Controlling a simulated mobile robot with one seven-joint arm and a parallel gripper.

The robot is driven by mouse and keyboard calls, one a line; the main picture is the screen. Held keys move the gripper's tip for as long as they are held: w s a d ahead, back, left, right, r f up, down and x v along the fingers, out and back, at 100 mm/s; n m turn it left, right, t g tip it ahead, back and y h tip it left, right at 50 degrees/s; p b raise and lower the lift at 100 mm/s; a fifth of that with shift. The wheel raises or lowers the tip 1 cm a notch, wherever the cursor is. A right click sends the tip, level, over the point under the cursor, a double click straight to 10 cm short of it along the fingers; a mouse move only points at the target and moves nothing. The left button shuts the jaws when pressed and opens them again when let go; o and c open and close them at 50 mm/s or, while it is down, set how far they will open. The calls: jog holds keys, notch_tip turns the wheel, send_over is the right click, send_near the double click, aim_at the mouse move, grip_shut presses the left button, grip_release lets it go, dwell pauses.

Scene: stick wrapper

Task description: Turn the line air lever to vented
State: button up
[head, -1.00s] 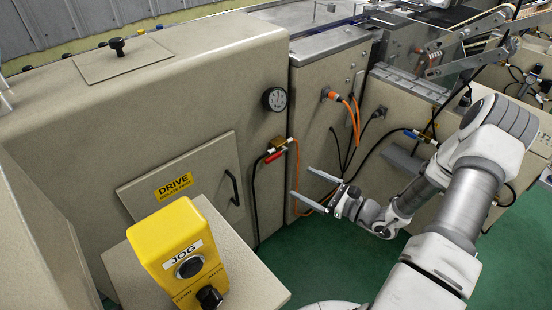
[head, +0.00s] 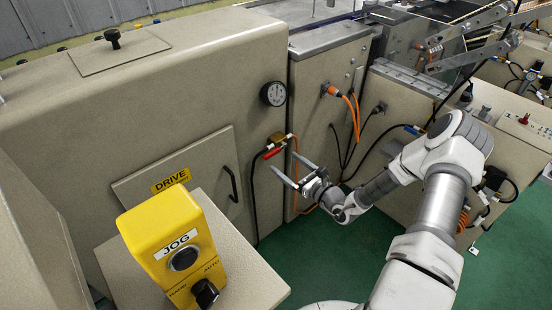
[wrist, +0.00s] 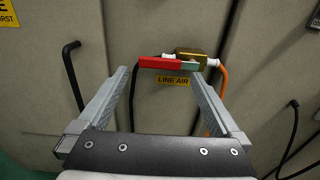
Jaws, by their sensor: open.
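The line air lever (wrist: 158,63) is a red handle lying roughly level on a brass valve (wrist: 192,58), above a yellow LINE AIR label (wrist: 173,81). In the head view the red lever (head: 272,153) is on the beige machine wall, left of the brass valve body (head: 278,139). My gripper (wrist: 165,82) is open and empty, its two fingers pointing at the wall with the lever ahead between them. In the head view my gripper (head: 288,168) is just below and right of the lever. I cannot tell how far the fingertips are from the wall.
A black hose (head: 254,200) and an orange hose (wrist: 223,85) run down from the valve. A dark door handle (head: 231,184) and a round gauge (head: 273,93) are nearby. A yellow JOG box (head: 170,243) stands in front. Green floor (head: 300,250) shows below.

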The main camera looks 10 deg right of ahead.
aim_at(274, 154)
jog(key=shift+b+x, duration=0.5)
jog(key=shift+x, duration=2.25)
grip_shut()
